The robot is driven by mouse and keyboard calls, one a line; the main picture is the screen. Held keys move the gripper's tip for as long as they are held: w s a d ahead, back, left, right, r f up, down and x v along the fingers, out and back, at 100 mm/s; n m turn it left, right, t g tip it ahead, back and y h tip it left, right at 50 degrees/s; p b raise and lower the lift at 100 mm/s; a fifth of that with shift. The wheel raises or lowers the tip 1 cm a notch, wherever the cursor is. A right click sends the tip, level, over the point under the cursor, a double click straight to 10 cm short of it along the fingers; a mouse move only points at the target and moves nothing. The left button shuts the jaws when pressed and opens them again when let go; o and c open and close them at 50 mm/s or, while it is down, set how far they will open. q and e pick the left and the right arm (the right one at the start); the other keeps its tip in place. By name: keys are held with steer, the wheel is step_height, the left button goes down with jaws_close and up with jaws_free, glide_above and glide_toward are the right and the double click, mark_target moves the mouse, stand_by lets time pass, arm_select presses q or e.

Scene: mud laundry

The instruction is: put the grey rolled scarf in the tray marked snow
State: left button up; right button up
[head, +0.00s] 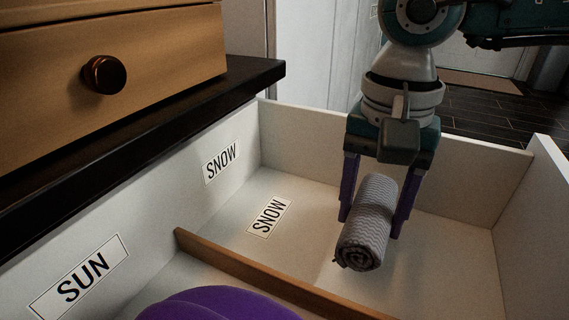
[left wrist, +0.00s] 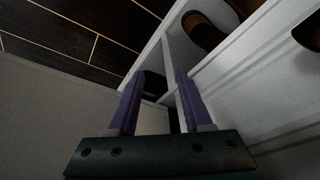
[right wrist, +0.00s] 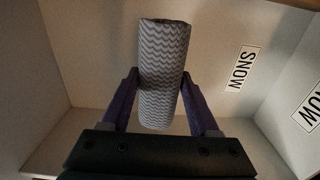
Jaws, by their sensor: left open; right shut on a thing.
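The grey rolled scarf (head: 368,222) has a zigzag pattern and is held between the purple fingers of my right gripper (head: 378,215). It also shows in the right wrist view (right wrist: 162,75), gripped across its sides. The scarf is inside the walls of the snow tray (head: 268,185), over its right part. Whether it touches the tray floor is hard to tell. Snow labels are on the tray's floor (head: 269,216) and left wall (head: 221,162). My left gripper (left wrist: 158,85) is open and empty in the left wrist view, away from the tray.
A wooden divider (head: 240,264) separates the snow tray from the compartment marked sun (head: 80,281), which holds a purple rounded thing (head: 215,305). A dark counter edge (head: 130,140) and a wooden drawer with a knob (head: 104,75) stand at left. The snow tray's floor near its label is clear.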

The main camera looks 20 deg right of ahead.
steer(key=shift+f+b, duration=0.6)
steer(key=shift+f, duration=0.95)
steer(key=o, duration=1.4)
steer(key=shift+r, duration=0.1)
steer(key=shift+o, duration=0.2)
